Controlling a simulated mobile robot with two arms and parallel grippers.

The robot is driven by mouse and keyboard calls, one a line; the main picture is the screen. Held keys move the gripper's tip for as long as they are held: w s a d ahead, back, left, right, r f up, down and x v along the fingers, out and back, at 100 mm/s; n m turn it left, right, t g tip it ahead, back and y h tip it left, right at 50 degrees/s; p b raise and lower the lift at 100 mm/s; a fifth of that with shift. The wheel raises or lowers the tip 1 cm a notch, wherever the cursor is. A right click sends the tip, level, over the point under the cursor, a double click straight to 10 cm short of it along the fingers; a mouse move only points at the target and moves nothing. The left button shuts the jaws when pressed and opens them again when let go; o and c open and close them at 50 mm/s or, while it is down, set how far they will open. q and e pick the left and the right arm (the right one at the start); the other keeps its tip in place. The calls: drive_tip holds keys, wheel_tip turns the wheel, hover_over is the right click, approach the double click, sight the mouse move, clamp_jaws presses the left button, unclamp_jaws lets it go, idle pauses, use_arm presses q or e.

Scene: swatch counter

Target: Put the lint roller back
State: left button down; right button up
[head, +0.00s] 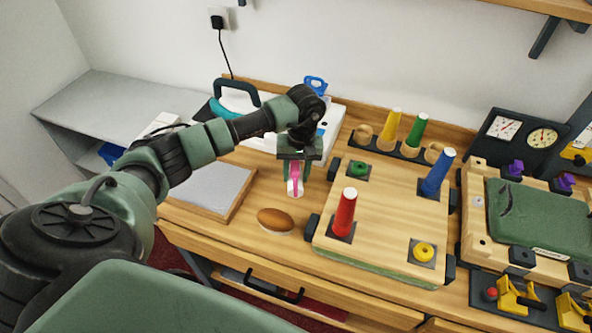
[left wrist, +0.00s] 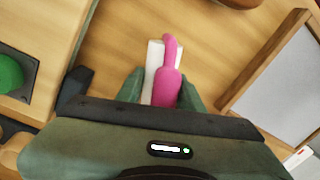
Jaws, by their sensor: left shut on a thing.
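The lint roller (head: 295,187) has a pink handle and a white roll. In the left wrist view the lint roller (left wrist: 167,88) lies between my two green fingers. My left gripper (head: 297,175) is shut on it, over the wooden counter between the brown oval brush (head: 275,219) and the white tray behind. The left gripper (left wrist: 160,92) also shows in the left wrist view. Whether the roller touches the counter I cannot tell. My right gripper is out of view.
A white tray (head: 338,119) with a blue item stands behind my gripper, beside a teal iron (head: 236,100). To the right is a wooden board (head: 385,215) with red and blue cones. A grey panel (head: 208,188) lies left. Counter around the brush is bare.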

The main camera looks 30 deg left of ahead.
use_arm(q)
drive_tip(key=c, duration=0.9)
unclamp_jaws()
drive_tip(key=shift+r, duration=0.1)
drive_tip(key=shift+w+r, duration=0.1)
drive_tip(key=shift+r, duration=0.1)
wheel_tip(320, 180, up, 12)
drive_tip(key=b, duration=0.4)
drive_tip(key=shift+w+d+f, duration=0.2)
drive_tip(key=shift+d, duration=0.2)
